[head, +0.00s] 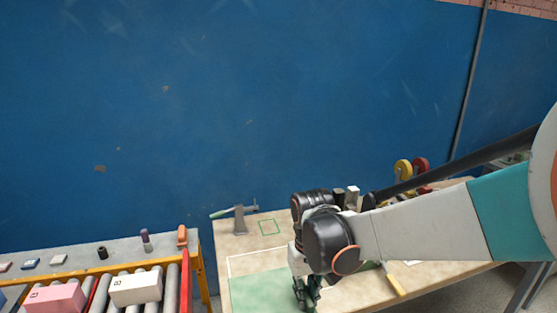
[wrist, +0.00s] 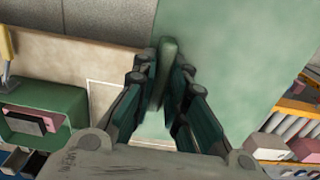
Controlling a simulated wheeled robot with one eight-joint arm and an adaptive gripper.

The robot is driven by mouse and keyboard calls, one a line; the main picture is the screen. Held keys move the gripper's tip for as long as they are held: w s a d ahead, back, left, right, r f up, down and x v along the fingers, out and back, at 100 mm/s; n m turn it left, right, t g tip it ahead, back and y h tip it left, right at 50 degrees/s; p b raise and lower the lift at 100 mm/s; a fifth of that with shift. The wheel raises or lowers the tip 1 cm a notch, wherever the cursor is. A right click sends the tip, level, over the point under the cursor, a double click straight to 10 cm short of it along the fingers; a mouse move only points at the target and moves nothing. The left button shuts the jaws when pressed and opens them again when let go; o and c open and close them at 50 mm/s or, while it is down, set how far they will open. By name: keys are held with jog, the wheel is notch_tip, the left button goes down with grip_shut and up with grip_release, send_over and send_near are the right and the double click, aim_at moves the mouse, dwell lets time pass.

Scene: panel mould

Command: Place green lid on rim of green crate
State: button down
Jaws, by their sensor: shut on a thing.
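The green lid (wrist: 235,60) is a flat pale-green panel filling the upper middle of the wrist view. It also shows in the head view (head: 262,291) at the bottom, over the table. My gripper (wrist: 167,75) is shut on the lid's darker green bar handle (wrist: 168,50). In the head view my gripper (head: 305,292) is at the lid's right side, partly cut off by the frame. The green crate (wrist: 72,103) shows at the left of the wrist view, apart from the lid, with dark and pink blocks inside. I cannot make out the crate in the head view.
A roller conveyor at left bears a pink box (head: 54,299) and a white box (head: 135,289).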

jog(key=w+d+f+m, duration=0.1)
jog(key=w+d+f, duration=0.1)
jog(key=d+f, duration=0.3)
jog(key=w+d+f+m, duration=0.2)
jog(key=d+f, duration=0.4)
jog(key=d, duration=0.2)
jog(key=shift+w+d, duration=0.25)
jog(key=shift+r, duration=0.1)
